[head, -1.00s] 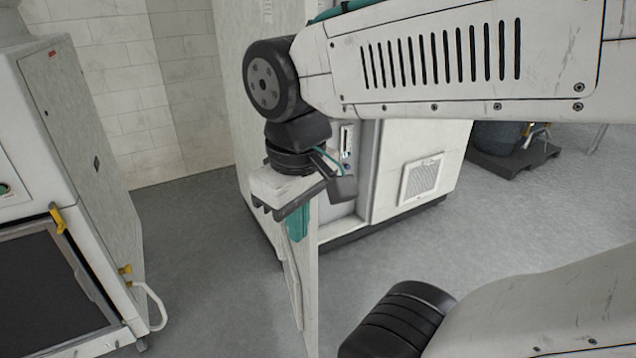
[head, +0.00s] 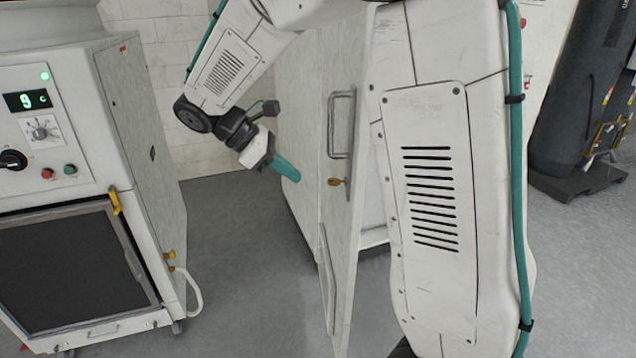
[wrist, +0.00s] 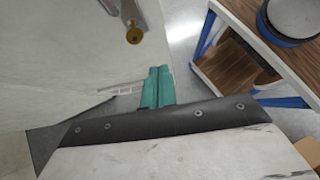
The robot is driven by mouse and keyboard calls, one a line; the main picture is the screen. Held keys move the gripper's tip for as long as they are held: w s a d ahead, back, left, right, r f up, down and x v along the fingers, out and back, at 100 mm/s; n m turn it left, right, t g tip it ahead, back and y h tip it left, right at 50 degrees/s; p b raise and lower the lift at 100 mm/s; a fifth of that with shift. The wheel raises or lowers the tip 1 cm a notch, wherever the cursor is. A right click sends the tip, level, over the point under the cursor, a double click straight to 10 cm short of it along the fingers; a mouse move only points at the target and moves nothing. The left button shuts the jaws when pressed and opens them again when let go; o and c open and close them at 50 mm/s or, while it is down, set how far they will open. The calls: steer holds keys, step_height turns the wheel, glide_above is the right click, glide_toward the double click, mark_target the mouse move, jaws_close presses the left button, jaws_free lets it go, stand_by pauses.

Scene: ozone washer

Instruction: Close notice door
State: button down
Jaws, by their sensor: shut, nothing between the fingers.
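The notice door (head: 343,215) is a pale panel standing open, swung out from the white cabinet (head: 290,100). In the wrist view the pale door face (wrist: 60,60) fills the left, with the yellow knob (wrist: 134,36) near the top. My gripper (head: 287,170) has teal fingers and is left of the door in the head view. The fingers (wrist: 158,88) are shut and empty. I cannot tell whether they touch the door. My arm hides part of the cabinet.
A white machine (head: 135,130) with a display and dark window stands at the left. Grey floor (head: 235,260) lies free between it and the door. A dark cylinder (head: 580,90) stands at the right. A blue-framed shelf (wrist: 240,70) with wooden boards shows in the wrist view.

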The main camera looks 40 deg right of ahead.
glide_toward(351, 203)
step_height(351, 203, down, 3)
steer(key=shift+s+d+f, duration=0.25)
steer(key=shift+s+d, duration=0.25)
steer(key=shift+d, duration=0.1)
steer(key=shift+s+d+f, duration=0.25)
steer(key=shift+s+d, duration=0.25)
steer(key=shift+d, duration=0.1)
steer(key=shift+s+d, duration=0.25)
steer(key=shift+d, duration=0.2)
